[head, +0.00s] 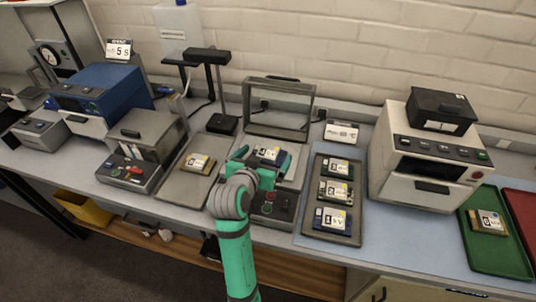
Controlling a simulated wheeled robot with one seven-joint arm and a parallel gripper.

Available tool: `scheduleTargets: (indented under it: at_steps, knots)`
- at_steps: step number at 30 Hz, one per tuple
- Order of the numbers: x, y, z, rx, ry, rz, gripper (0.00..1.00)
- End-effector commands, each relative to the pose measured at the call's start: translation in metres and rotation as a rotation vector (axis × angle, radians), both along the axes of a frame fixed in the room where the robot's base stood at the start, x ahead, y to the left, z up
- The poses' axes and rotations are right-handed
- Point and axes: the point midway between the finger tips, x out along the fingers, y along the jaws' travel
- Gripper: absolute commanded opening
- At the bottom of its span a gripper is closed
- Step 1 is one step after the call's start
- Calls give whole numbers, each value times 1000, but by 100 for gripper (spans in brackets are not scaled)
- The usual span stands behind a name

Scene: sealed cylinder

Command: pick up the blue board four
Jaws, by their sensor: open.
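A blue board with a white and yellow label (268,153), its number seeming to be 4, lies in the open test fixture (272,201) at the middle of the bench. My gripper (263,162) is over the fixture with its teal fingers apart, one on each side of this board. The gripper partly hides the board and the fixture bed. I cannot tell whether the fingers touch the board.
The fixture's raised frame lid (279,106) stands behind the board. A grey tray (176,186) with one board is at left. Another tray (348,238) at right holds three boards. A white machine (425,180) and a green tray (500,258) with one board stand further right.

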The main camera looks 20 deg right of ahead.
Motion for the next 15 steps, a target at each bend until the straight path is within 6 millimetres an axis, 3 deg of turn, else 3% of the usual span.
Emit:
scheduleTargets:
  at_steps: [6, 15]
  knots:
    - [22, -15, -9, 0, 1, 0, 100]
    - [27, -19, -12, 0, 0, 1, 100]
